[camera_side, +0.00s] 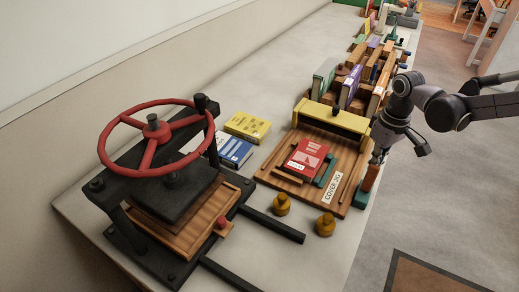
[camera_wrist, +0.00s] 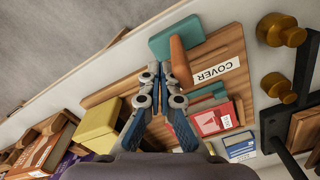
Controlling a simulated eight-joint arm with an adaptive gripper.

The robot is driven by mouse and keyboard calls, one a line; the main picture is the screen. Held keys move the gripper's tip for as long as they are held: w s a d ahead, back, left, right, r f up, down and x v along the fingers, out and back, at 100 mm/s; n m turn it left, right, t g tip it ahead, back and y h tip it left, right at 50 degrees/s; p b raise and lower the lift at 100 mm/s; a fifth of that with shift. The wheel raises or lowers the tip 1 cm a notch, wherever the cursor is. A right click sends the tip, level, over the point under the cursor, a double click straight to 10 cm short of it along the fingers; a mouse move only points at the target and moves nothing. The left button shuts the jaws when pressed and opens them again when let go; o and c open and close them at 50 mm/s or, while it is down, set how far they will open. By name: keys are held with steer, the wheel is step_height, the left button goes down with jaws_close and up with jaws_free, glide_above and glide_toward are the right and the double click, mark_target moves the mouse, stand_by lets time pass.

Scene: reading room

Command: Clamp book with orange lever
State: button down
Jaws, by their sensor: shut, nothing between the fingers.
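The red book (camera_side: 306,157) lies flat on the wooden cover jig (camera_side: 275,181), with a teal bar (camera_side: 327,171) along its right side. In the wrist view, part of the red book (camera_wrist: 208,123) shows beyond the teal bar (camera_wrist: 208,92). The orange lever (camera_side: 371,177) is at the jig's right edge. In the wrist view, the orange lever (camera_wrist: 179,58) rises from a teal block (camera_wrist: 176,36). My gripper (camera_wrist: 161,72) is shut and empty, its fingertips close beside the lever; I cannot tell whether they touch. In the side view, my gripper (camera_side: 378,157) is just above the lever.
A black press with a red handwheel (camera_side: 148,160) stands at the left, its rails reaching forward. Two brass knobs (camera_side: 281,205) stand before the jig. A yellow block (camera_side: 335,121) spans the jig's far end. Yellow (camera_side: 247,126) and blue (camera_side: 233,151) books lie left; several books stand behind.

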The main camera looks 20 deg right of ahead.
steer(key=shift+s+a, duration=0.25)
steer(key=shift+s, duration=0.05)
steer(key=shift+s+a, duration=0.1)
steer(key=shift+a, duration=0.05)
steer(key=shift+s+a, duration=0.5)
stand_by(0.5)
steer(key=shift+s+a, duration=0.45)
steer(key=shift+d, duration=0.1)
steer(key=shift+w+d, duration=0.45)
steer(key=shift+w, duration=0.1)
steer(key=shift+r, duration=5.05)
